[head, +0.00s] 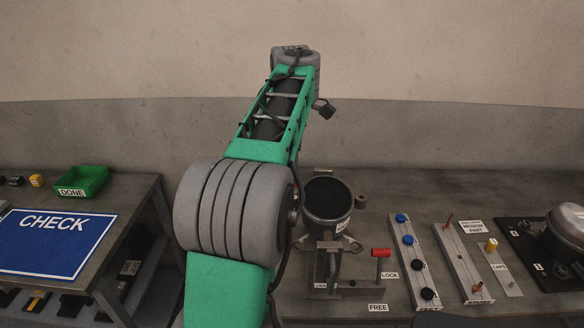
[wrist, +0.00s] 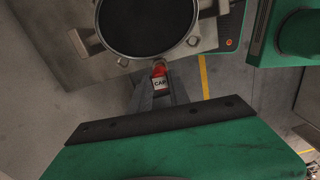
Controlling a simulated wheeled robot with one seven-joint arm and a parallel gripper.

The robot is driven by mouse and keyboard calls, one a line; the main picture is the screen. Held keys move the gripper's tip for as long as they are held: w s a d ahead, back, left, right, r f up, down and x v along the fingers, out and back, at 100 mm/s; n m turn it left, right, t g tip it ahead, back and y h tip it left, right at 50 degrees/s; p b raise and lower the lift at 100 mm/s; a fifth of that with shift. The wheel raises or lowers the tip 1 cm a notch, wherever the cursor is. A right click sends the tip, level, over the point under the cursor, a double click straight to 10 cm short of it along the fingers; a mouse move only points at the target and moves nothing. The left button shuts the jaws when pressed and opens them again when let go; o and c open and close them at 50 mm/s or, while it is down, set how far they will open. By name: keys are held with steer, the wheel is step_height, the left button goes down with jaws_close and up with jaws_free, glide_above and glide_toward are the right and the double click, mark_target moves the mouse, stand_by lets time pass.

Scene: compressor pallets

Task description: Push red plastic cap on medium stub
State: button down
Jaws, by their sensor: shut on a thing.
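In the wrist view, my gripper (wrist: 159,88) is shut on the red plastic cap (wrist: 159,69), which carries a white label reading CAP. The cap's red end is right beside the lower rim of the compressor shell (wrist: 147,22), a grey pot with a dark round opening. Short pipe parts stick out at the shell's left (wrist: 80,42) and right. I cannot tell which is the medium stub, nor whether the cap touches one. In the head view the shell (head: 327,222) stands upright in a holder; my arm hides the gripper and cap.
A red-handled clamp lever (head: 381,253) stands at the shell's right, by LOCK and FREE labels. At left are a green DONE bin (head: 80,182) and blue CHECK mat (head: 45,240).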

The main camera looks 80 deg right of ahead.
steer(key=c, duration=1.1)
jaws_free()
steer(key=shift+c, duration=0.2)
step_height(320, 180, up, 8)
steer(key=p, duration=0.7)
steer(key=shift+d+f, duration=0.1)
steer(key=shift+w, duration=0.1)
